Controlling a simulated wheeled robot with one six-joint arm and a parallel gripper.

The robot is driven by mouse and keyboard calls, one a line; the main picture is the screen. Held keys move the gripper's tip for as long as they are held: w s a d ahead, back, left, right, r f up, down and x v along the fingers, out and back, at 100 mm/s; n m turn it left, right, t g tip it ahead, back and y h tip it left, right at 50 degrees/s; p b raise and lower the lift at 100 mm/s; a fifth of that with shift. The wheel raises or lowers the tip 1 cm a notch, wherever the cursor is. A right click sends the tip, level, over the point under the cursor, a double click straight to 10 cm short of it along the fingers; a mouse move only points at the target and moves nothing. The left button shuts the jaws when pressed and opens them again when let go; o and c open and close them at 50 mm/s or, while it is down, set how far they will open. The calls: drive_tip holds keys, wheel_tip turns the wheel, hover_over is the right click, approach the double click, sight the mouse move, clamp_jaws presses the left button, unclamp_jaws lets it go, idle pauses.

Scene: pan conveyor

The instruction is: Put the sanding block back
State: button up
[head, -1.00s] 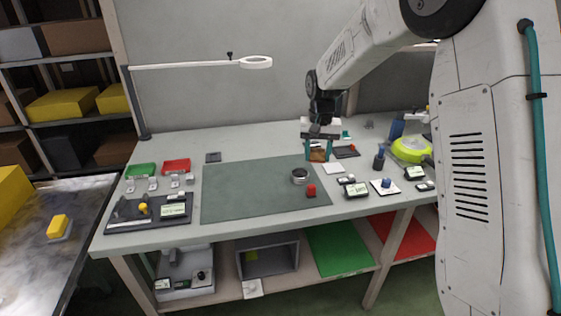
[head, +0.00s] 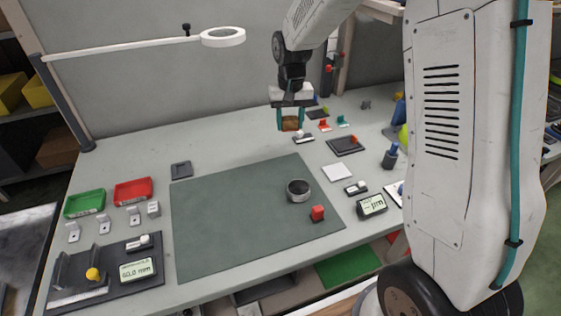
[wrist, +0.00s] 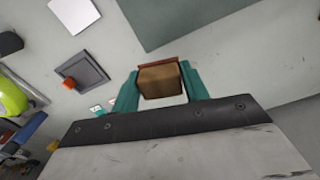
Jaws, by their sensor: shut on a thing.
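The sanding block is a brown block with a reddish edge (head: 290,124), held between the teal fingers of my gripper (head: 291,118). In the wrist view the block (wrist: 160,80) sits between the two fingertips (wrist: 160,88). My gripper is shut on it, and it appears held above the back part of the table, behind the green mat. A small empty dark tray (head: 181,170) lies left of the mat. A larger dark tray (head: 343,146) with a red item at its edge lies to the right of my gripper; it also shows in the wrist view (wrist: 92,68).
Green (head: 84,203) and red (head: 133,189) bins stand left. A white square (head: 337,172) and gauges lie right. A magnifier lamp (head: 222,37) reaches over the back left.

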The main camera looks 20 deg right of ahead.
drive_tip(key=s+f+n, duration=0.1)
drive_tip(key=s, duration=0.5)
drive_tip(key=s+f, duration=0.2)
drive_tip(key=s, duration=0.5)
drive_tip(key=s+d+f+n, duration=0.1)
drive_tip(key=s, duration=0.5)
drive_tip(key=shift+s+f+n, duration=0.3)
drive_tip(key=shift+s+f, duration=0.05)
drive_tip(key=shift+s, duration=0.05)
drive_tip(key=shift+w+a+f, duration=0.1)
drive_tip(key=shift+w, duration=0.1)
hover_over(285, 168)
drive_tip(key=shift+a+f, duration=0.1)
drive_tip(key=shift+f, duration=2.35)
drive_tip(key=shift+f, duration=0.15)
drive_tip(key=o, duration=1)
drive_tip(key=shift+o, duration=0.2)
